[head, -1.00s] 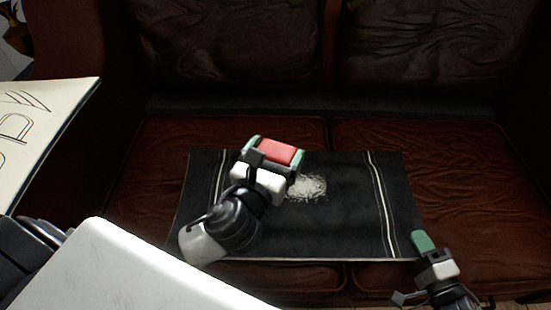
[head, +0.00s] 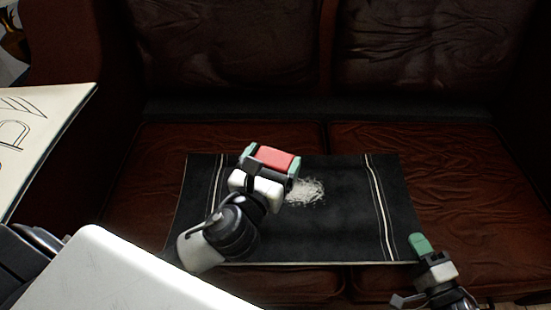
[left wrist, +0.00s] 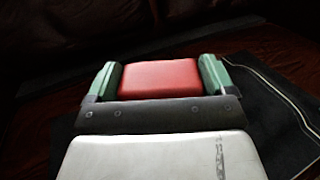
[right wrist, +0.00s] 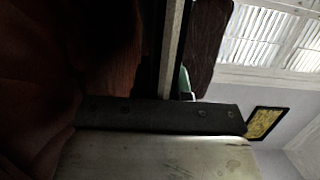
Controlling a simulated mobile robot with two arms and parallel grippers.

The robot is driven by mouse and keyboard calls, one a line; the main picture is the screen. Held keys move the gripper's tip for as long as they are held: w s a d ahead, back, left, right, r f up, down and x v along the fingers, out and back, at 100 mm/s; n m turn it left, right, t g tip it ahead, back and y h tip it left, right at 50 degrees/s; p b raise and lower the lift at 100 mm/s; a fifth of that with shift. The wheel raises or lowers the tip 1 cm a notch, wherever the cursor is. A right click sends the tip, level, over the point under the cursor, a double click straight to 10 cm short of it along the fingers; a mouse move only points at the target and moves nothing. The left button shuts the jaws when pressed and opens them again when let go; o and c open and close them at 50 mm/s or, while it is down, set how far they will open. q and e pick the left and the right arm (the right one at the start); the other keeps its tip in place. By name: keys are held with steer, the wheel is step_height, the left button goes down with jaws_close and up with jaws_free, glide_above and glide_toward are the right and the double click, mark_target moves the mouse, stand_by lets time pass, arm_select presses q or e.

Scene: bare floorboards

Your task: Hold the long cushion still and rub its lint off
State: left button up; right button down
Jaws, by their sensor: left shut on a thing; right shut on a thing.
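The long cushion (head: 340,222) is dark with pale stripes near both ends and lies flat on the sofa seat. A patch of white lint (head: 306,191) sits near its middle. My left gripper (head: 271,161) is shut on a red block (head: 273,157), held over the cushion just left of the lint; the block also shows between the green fingers in the left wrist view (left wrist: 159,79). Whether the block touches the cushion is unclear. My right gripper (head: 420,244) is shut on the cushion's front right corner. In the right wrist view the cushion's pale edge (right wrist: 172,50) runs up from the fingers.
The brown leather sofa (head: 480,190) has a backrest behind the cushion and bare seat on both sides. A pale board with black lettering (head: 40,130) stands at the left. A framed picture (right wrist: 266,123) hangs on the wall in the right wrist view.

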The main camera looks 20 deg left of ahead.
mark_target(322, 192)
arm_select(q)
steer(key=shift+f, duration=3.2)
steer(key=shift+w+d+f, duration=0.1)
steer(key=shift+w+d, duration=0.2)
steer(key=shift+d, duration=0.4)
steer(key=shift+w+d+f, duration=0.1)
steer(key=shift+w+d, duration=0.15)
steer(key=shift+d, duration=0.4)
steer(key=shift+w+d+f, duration=0.1)
steer(key=shift+w+d, duration=0.45)
steer(key=shift+d, duration=0.7)
steer(key=shift+w+d+r, duration=0.1)
steer(key=shift+w+d, duration=0.4)
steer(key=shift+d, duration=0.75)
steer(key=shift+w+d+f, duration=0.1)
steer(key=shift+w+d, duration=0.45)
steer(key=shift+d, duration=0.7)
steer(key=shift+s+a, duration=0.75)
steer(key=shift+a, duration=0.95)
steer(key=shift+s+a, duration=0.7)
steer(key=shift+a, duration=1.05)
steer(key=shift+s+a, duration=0.75)
steer(key=shift+a, duration=0.95)
steer(key=shift+r, duration=4.05)
steer(key=shift+d, duration=0.1)
